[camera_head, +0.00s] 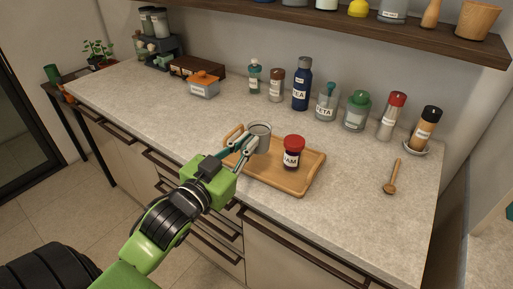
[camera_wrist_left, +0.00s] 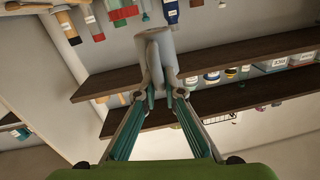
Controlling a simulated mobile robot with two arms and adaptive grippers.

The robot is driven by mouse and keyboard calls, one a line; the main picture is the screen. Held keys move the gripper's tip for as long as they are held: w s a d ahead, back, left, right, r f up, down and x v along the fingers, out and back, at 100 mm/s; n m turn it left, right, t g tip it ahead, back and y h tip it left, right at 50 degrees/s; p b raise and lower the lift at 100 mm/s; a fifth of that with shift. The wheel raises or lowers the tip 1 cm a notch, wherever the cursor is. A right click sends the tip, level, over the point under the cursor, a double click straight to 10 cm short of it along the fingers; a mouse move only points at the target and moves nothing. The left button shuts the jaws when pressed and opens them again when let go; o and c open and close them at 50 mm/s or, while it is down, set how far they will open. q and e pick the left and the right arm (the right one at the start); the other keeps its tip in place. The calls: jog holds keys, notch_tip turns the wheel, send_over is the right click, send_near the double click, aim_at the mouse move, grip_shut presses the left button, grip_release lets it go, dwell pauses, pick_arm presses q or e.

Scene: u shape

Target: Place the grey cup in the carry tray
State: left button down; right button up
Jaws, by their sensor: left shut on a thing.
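The grey cup (camera_head: 262,131) is upright at the back left part of the wooden carry tray (camera_head: 284,179). I cannot tell whether its base touches the tray. My left gripper (camera_head: 246,144) reaches in from the front left and is shut on the cup's near side. In the left wrist view the cup (camera_wrist_left: 154,42) shows between and beyond the fingertips of my left gripper (camera_wrist_left: 164,88). A jam jar (camera_head: 292,154) with a red lid stands in the tray, to the right of the cup. My right gripper is out of view.
Behind the tray stand a blue tea bottle (camera_head: 302,84), a glass jar (camera_head: 326,102), a green-lidded jar (camera_head: 357,111) and other containers. A wooden dipper (camera_head: 392,178) lies to the right. The counter (camera_head: 150,100) left of the tray is clear. A shelf (camera_head: 350,22) hangs above.

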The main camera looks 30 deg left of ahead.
pick_arm(q)
jog(key=w+a+f, duration=0.2)
jog(key=w, duration=0.1)
jog(key=w+a+f, duration=0.2)
jog(key=w+f, duration=0.1)
jog(key=w+a+f+b, duration=0.1)
jog(key=w+a+f, duration=0.2)
jog(key=w, duration=0.1)
jog(key=shift+f, duration=0.15)
jog(key=shift+w+f, duration=0.15)
jog(key=shift+f, duration=0.1)
jog(key=shift+w+a+f, duration=0.2)
jog(key=shift+f, duration=0.05)
notch_tip(320, 180, down, 2)
jog(key=shift+f, duration=0.25)
jog(key=shift+f+p, duration=0.25)
jog(key=shift+p, duration=0.05)
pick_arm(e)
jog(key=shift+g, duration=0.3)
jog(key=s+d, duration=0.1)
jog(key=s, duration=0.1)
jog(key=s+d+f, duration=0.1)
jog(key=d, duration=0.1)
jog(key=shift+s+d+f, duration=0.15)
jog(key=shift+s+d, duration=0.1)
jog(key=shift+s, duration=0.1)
